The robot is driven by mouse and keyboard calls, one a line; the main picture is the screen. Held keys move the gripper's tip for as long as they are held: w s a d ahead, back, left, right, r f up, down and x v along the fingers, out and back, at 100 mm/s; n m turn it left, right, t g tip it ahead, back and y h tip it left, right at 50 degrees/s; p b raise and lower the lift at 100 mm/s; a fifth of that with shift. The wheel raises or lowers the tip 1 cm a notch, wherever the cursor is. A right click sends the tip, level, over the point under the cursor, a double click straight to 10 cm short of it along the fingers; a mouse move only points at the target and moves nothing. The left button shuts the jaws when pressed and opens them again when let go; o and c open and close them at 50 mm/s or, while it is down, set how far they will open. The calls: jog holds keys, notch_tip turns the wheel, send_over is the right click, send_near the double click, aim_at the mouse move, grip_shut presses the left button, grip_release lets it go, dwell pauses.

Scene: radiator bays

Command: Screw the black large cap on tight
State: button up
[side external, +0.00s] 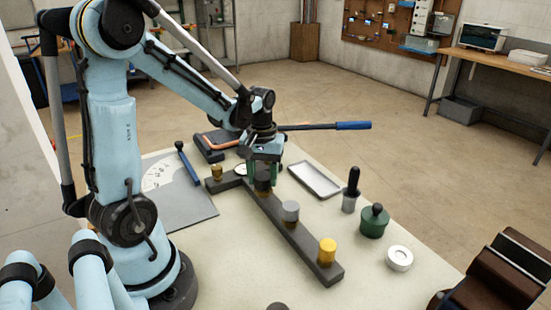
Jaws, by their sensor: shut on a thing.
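The black large cap (263,181) is between the fingers of my gripper (263,173), which is shut on it. It stands over a brass-coloured neck on the dark grey bar (308,256). The fingers hide part of the cap, and I cannot tell how far down it sits. A grey cap (290,211) and a yellow cap (327,251) stand on the same bar towards the front right. A small brass fitting (217,172) stands at the bar's far left.
A shallow tray (315,180), a black-handled tool in a grey cup (350,191), a green pot (374,221) and a white ring (399,258) stand on the right. A blue-handled bar (340,126) lies behind my gripper. A grey plate (184,208) lies left.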

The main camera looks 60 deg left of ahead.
jog(key=m, duration=0.7)
jog(key=shift+m, duration=0.3)
jog(key=m, duration=0.3)
jog(key=shift+m, duration=0.4)
jog(key=m, duration=0.4)
jog(key=shift+m, duration=0.4)
jog(key=m, duration=1)
jog(key=o, duration=1)
